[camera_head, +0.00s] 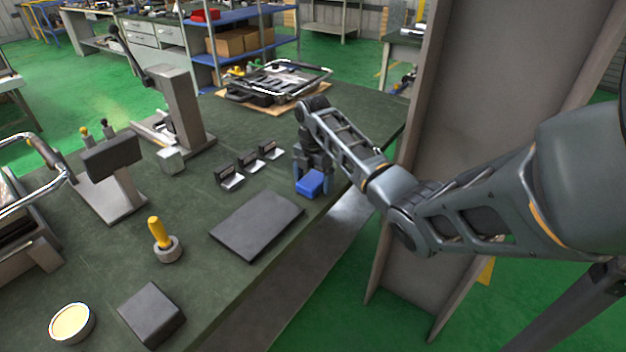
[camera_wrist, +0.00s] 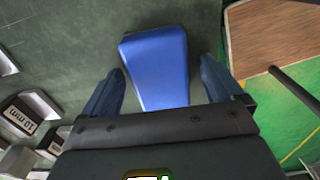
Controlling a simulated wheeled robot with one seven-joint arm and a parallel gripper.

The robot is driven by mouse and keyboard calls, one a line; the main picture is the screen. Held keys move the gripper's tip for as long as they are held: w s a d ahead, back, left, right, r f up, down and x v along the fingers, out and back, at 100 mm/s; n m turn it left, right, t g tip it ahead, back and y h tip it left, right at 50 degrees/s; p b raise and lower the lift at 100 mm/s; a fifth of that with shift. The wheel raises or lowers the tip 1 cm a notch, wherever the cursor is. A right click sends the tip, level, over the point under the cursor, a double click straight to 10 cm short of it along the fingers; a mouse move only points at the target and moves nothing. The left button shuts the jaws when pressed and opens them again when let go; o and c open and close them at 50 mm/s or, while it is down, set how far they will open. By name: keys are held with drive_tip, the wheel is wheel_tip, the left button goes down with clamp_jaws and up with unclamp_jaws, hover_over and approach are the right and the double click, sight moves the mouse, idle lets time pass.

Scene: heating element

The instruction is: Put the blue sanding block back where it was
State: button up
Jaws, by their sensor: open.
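The blue sanding block (camera_head: 311,183) is near the right edge of the green bench, beyond a dark flat plate. In the wrist view the block (camera_wrist: 157,62) lies between my two blue fingers, with a visible gap on each side. My gripper (camera_head: 314,180) points down over the block, with a finger on either side of it. In the wrist view my gripper (camera_wrist: 163,88) is open. The head view does not clearly show whether the block's underside touches the bench.
A dark flat plate (camera_head: 257,224) lies in front of the block. Several small labelled metal holders (camera_head: 250,163) stand to its left. A yellow-handled tool (camera_head: 159,234), a dark block (camera_head: 152,314) and a round tin (camera_head: 72,322) are nearer. A tall grey panel (camera_head: 470,130) stands right of the bench.

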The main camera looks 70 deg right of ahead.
sight(313, 179)
wheel_tip(313, 179, up, 12)
drive_tip(key=p, duration=0.1)
